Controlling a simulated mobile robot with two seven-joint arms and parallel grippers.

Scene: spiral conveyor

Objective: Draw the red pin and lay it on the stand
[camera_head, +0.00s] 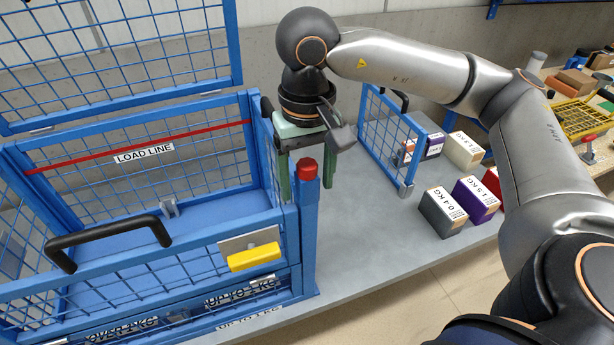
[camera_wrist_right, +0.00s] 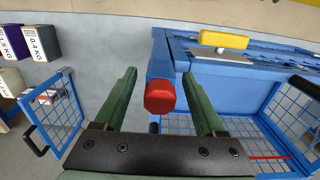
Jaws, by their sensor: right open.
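The red pin (camera_head: 308,169) shows as a red head on top of a blue corner post of the wire cage. It also shows in the right wrist view (camera_wrist_right: 160,97). My right gripper (camera_head: 307,190) is open and points down at the post. In the right wrist view its two green fingers (camera_wrist_right: 160,74) stand on either side of the red head, with visible gaps. Nothing is held. The pin's shaft is hidden in the post. I cannot make out which thing is the stand. My left gripper is not in view.
The blue wire cage (camera_head: 130,255) has a black handle (camera_head: 108,240) and a yellow-handled latch (camera_head: 254,257). A small blue mesh gate (camera_head: 391,139) stands right of the gripper. Labelled boxes (camera_head: 443,212) sit farther right. The grey surface between is clear.

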